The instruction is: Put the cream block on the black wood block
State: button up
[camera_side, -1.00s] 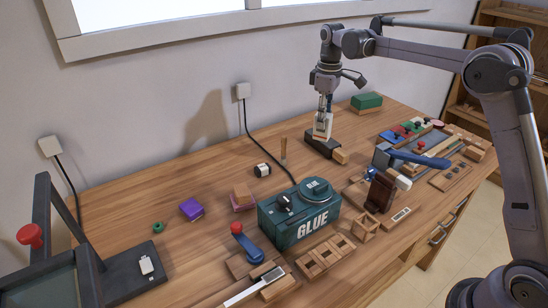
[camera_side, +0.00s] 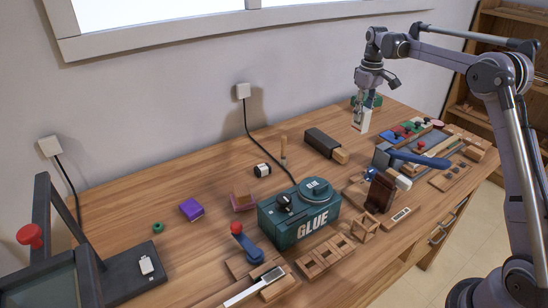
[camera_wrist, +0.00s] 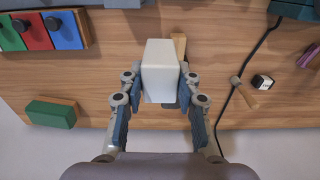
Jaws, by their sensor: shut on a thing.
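The cream block (camera_side: 363,121) hangs upright from my gripper (camera_side: 364,101), which is shut on it. In the wrist view the pale cream block (camera_wrist: 161,68) sits between the two fingers. The black wood block (camera_side: 321,142) is a long dark bar with a light wooden end, lying on the bench to the left of the cream block. The two blocks are apart. In the wrist view only a wooden end (camera_wrist: 180,46) shows past the cream block, and much of the bar is hidden.
A green glue box (camera_side: 300,216) stands nearer the front. A blue-handled tool (camera_side: 418,159) and coloured switch panels (camera_side: 405,130) lie to the right. A green block (camera_wrist: 51,112) is at the back. A wooden-handled peg (camera_side: 283,148) and small cube (camera_side: 262,170) lie left of the bar.

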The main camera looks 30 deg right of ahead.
jog(key=shift+w+a+f, duration=0.6)
jog(key=shift+w+f, duration=0.1)
jog(key=shift+f, duration=0.5)
jog(key=shift+w+a+f, duration=0.65)
jog(key=shift+w+f, duration=0.05)
jog(key=shift+f, duration=0.55)
jog(key=shift+w+a+f, duration=0.6)
jog(key=shift+w+f, duration=0.1)
jog(key=shift+f, duration=0.5)
jog(key=shift+f, duration=0.35)
jog(key=o, duration=1.2)
jog(key=shift+c, duration=0.2)
